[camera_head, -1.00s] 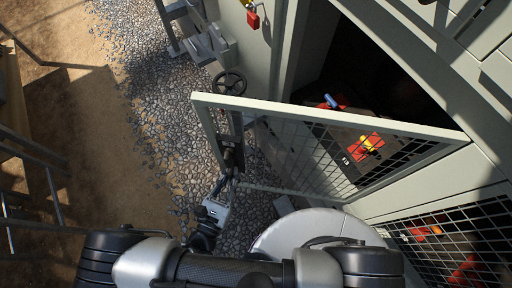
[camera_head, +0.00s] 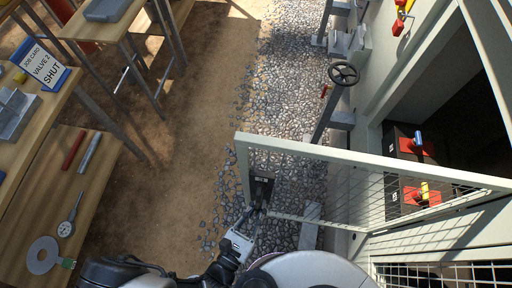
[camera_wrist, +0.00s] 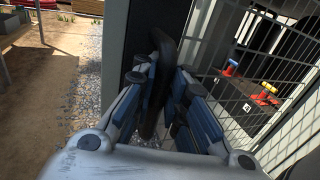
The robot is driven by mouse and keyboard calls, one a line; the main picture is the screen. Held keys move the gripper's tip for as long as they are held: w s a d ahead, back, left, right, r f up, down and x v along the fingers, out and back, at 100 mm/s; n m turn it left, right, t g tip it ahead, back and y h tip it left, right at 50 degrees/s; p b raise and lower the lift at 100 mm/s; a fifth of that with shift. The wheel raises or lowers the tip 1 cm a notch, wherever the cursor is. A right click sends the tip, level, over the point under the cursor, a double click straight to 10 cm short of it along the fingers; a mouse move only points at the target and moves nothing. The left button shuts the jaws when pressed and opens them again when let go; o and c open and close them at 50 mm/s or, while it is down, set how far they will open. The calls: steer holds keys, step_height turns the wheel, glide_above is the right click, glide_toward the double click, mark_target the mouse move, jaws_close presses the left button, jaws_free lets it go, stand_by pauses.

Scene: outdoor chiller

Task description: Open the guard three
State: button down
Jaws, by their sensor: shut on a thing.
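A guard, a mesh door with a pale frame (camera_head: 335,155), stands swung out from its cabinet opening in the head view. Its dark handle (camera_head: 262,188) is on the free edge. My gripper (camera_head: 257,208) is at this handle. In the wrist view my gripper (camera_wrist: 163,85) is shut on the black curved handle (camera_wrist: 163,45), with the mesh (camera_wrist: 238,95) just to the right. No number can be read on the guard. Behind it are red plates with a blue lever (camera_head: 418,138) and a yellow lever (camera_head: 425,190).
A wooden bench (camera_head: 100,185) with tools and a job card (camera_head: 45,66) stands at the left. A handwheel (camera_head: 344,73) is beyond the guard. Another mesh panel (camera_head: 450,274) is at the lower right. Gravel (camera_head: 285,100) and bare dirt (camera_head: 190,120) lie between bench and cabinet.

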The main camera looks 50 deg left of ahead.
steer(key=shift+s+d, duration=0.15)
steer(key=shift+s, duration=0.3)
steer(key=c, duration=1.8)
jaws_free()
steer(key=shift+o, duration=1)
steer(key=shift+d, duration=0.1)
steer(key=v, duration=1.2)
